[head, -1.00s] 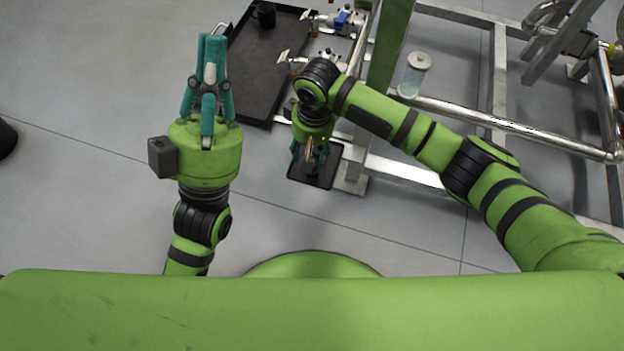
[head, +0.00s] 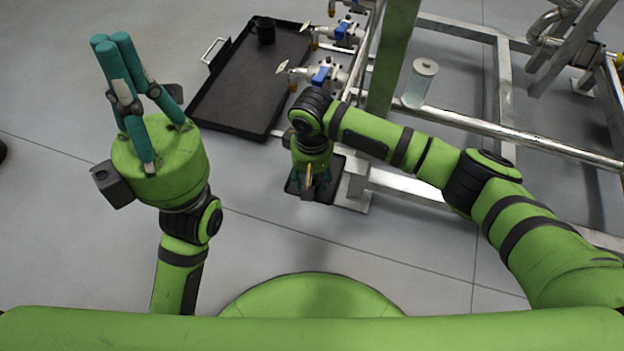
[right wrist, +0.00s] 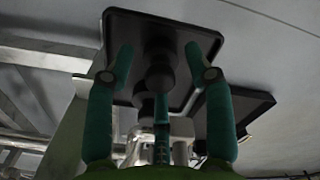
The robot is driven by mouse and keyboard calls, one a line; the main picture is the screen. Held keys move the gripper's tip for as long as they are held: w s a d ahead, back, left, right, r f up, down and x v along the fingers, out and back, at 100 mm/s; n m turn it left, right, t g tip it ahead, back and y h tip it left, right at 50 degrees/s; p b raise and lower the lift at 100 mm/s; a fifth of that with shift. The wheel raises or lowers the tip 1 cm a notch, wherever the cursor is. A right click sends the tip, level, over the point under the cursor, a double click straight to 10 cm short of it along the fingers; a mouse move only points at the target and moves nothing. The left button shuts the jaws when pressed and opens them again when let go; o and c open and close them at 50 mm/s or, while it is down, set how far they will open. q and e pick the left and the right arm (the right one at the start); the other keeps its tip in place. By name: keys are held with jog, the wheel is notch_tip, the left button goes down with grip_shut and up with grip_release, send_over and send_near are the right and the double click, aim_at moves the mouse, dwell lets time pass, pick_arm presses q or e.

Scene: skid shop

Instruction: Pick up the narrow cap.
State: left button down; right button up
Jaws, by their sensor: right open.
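A small black tray (head: 331,190) lies on the floor below my right gripper (head: 311,180). In the right wrist view the tray (right wrist: 204,34) holds dark, rounded pieces (right wrist: 160,72) close together near its middle. One may be the narrow cap, but dark shading hides its outline and I cannot tell which. My right gripper (right wrist: 159,62) is open, its teal fingers on either side of these pieces in the picture. I see no firm contact. My left gripper (head: 110,42) is raised at the left, far from the tray, with nothing visible in it; its finger spread is unclear.
A large black tray (head: 235,112) with a dark mug (head: 263,30) lies further back. A metal skid frame with a green post (head: 390,60), blue-handled valves (head: 325,74) and a clear cylinder (head: 418,84) stands close right of the small tray.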

jog(key=c, duration=0.9)
jog(key=shift+r, duration=0.15)
